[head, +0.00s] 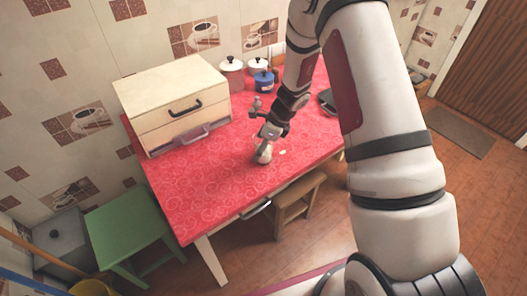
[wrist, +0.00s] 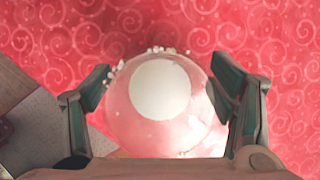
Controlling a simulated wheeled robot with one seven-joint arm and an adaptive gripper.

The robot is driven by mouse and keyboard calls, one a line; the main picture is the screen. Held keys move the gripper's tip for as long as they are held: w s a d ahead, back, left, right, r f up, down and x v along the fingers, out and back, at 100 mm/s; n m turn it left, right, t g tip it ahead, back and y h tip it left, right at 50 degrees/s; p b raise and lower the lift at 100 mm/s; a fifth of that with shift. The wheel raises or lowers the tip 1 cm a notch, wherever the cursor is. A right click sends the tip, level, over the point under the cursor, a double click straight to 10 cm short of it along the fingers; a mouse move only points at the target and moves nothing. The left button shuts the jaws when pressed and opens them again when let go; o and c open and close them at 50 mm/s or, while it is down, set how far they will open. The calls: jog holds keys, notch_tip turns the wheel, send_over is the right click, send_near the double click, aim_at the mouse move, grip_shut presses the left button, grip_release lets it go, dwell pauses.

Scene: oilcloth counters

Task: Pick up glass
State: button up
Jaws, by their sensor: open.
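The glass (head: 263,155) stands on the red patterned cloth of the table, directly below my gripper (head: 268,134) in the head view. In the wrist view the glass (wrist: 125,115) looks round and see-through, with a pale disc in its middle. My gripper (wrist: 162,88) is open, with one finger on each side of the glass. The left finger is close to its rim and the right finger overlaps its edge; I cannot tell whether either touches. The lower part of the glass is hidden by the gripper's base in the wrist view.
A cream drawer box (head: 172,98) stands at the back left of the table (head: 205,205). A small pale thing (head: 283,152) lies right of the glass. The front left of the table is clear.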

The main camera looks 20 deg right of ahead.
jog(key=shift+w+a+f, duration=0.1)
jog(key=shift+a+f, duration=0.05)
jog(key=shift+f, duration=0.35)
jog(key=c, duration=1.4)
jog(key=shift+r, duration=0.25)
jog(key=shift+r, duration=1.55)
jog(key=s+d+b, duration=0.1)
jog(key=s+d, duration=0.1)
jog(key=s, duration=0.5)
jog(key=s+d+r+b, duration=0.1)
jog(key=s+d, duration=0.1)
jog(key=s, duration=0.6)
jog(key=shift+s+r, duration=0.2)
